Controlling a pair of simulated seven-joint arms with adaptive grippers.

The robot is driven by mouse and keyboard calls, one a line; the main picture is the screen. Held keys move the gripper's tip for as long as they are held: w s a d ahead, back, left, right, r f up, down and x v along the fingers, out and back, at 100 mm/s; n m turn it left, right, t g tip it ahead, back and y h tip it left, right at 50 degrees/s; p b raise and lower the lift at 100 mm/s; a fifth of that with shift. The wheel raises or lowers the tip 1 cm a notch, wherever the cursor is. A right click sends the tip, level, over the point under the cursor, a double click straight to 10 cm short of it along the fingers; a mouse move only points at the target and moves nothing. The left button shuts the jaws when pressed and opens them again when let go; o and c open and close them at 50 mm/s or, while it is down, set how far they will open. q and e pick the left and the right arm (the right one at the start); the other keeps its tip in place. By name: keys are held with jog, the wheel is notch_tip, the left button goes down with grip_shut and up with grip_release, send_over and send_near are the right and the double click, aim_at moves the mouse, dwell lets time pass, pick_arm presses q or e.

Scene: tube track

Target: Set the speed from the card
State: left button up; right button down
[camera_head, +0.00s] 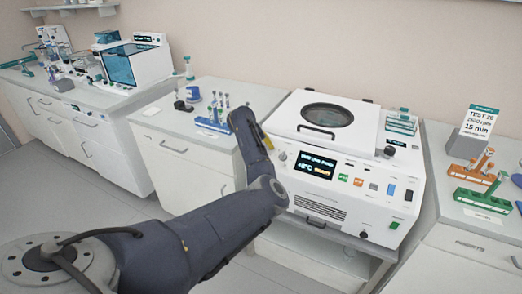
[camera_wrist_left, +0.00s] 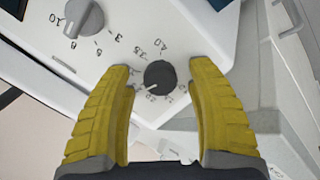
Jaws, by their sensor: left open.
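The white centrifuge (camera_head: 345,188) stands on the middle bench with its round-windowed lid down and a lit display (camera_head: 315,165), whose small text is hard to read. The card (camera_head: 478,122) stands on the right bench; it seems to read 2500 rpm and 15 min. My left gripper (camera_head: 266,141) is at the left end of the centrifuge front. In the left wrist view its yellow fingers are open, one on each side of a black dial (camera_wrist_left: 160,74). The dial's white pointer lies near a mark like 20. I cannot tell whether the fingers touch it. My right gripper is not in view.
A grey knob (camera_wrist_left: 84,18) with its own scale sits beside the dial. Coloured buttons (camera_head: 358,182) line the front panel. An orange tube rack (camera_head: 472,175) stands below the card, a blue rack (camera_head: 213,125) on the bench left of the centrifuge.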

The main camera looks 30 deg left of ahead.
pick_arm(q)
jog(key=shift+r, duration=0.1)
jog(key=v, duration=1.1)
jog(key=shift+s+r, duration=0.25)
jog(key=shift+r, duration=0.1)
